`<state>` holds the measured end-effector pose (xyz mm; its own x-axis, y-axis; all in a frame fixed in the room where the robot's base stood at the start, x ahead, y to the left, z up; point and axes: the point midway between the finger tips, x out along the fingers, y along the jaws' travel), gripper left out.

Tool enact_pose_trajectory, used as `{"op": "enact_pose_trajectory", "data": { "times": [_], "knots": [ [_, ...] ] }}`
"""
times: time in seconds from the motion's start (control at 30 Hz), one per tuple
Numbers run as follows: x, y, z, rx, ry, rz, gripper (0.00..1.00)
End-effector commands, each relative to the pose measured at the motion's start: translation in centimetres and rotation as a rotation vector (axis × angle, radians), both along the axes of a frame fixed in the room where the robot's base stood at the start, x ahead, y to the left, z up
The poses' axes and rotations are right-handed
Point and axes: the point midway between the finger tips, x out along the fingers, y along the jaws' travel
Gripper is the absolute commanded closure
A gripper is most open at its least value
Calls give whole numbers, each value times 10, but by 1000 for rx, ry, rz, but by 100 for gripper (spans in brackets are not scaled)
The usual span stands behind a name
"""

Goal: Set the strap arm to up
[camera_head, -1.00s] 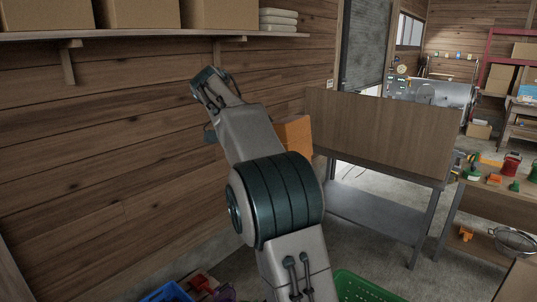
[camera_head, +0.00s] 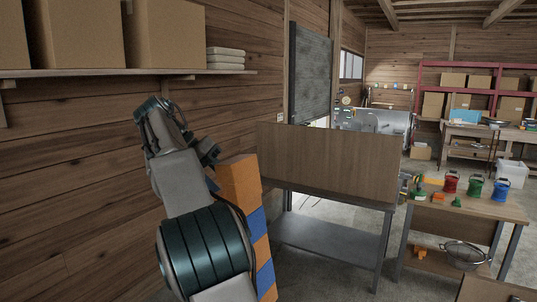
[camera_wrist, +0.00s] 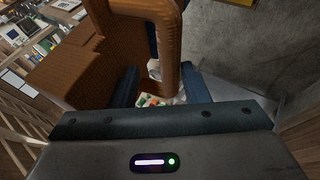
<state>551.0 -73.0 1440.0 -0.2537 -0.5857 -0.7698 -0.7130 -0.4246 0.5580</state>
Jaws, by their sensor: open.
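An orange block (camera_head: 240,178) with an orange and blue striped side stands close to the wooden wall in the head view, partly behind my arm. In the wrist view an orange-brown body (camera_wrist: 75,72) fills the left, and a bent orange-brown bar (camera_wrist: 168,45), which may be the strap arm, reaches down between my fingers. I cannot tell how the bar is set. My gripper (camera_wrist: 160,88) has its two dark fingers apart, one on each side of the bar's lower end; contact is unclear. In the head view my gripper (camera_head: 208,155) is small and dark beside the block.
A wood-panelled bench (camera_head: 328,162) with a grey lower shelf stands right of the block. A shelf (camera_head: 100,73) with cardboard boxes runs along the left wall above my arm. A table (camera_head: 480,207) with coloured containers is at the right. Some grey floor is open between them.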

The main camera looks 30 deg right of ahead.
Motion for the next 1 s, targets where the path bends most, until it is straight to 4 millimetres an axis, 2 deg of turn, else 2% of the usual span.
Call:
{"op": "enact_pose_trajectory", "data": {
  "times": [0.17,0.4,0.7,1.0],
  "knots": [
    [0,2,10,-5,-5,4,59],
    [-35,-43,41,-3,-7,-4,59],
    [-66,-81,71,-3,-5,-1,59],
    [-74,-91,79,-4,-3,2,59]
  ]
}}
